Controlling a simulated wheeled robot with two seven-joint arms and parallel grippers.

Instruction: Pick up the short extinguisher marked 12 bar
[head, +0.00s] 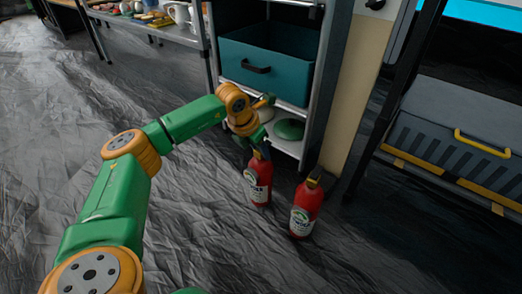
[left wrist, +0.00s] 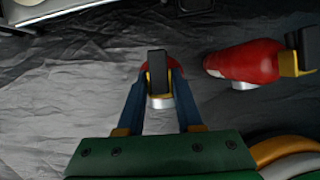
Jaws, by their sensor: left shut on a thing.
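Two red extinguishers with pale labels are side by side in the head view. My left gripper (head: 262,132) reaches down onto the top of the left extinguisher (head: 257,182). In the left wrist view my gripper's blue fingers (left wrist: 158,76) are shut on either side of that extinguisher's neck, below its black handle (left wrist: 157,62). The right extinguisher (head: 304,208) stands apart, nearer the camera; it also shows in the left wrist view (left wrist: 245,62). The left one looks smaller. Pressure markings are too small to read. Whether the held one touches the floor I cannot tell. My right gripper is out of view.
A shelf unit with a teal drawer (head: 265,65) stands just behind the extinguishers, with a green item (head: 290,130) on its low shelf. A grey crate with a yellow handle (head: 482,143) is at the right. The wrinkled dark floor is clear at the left and front.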

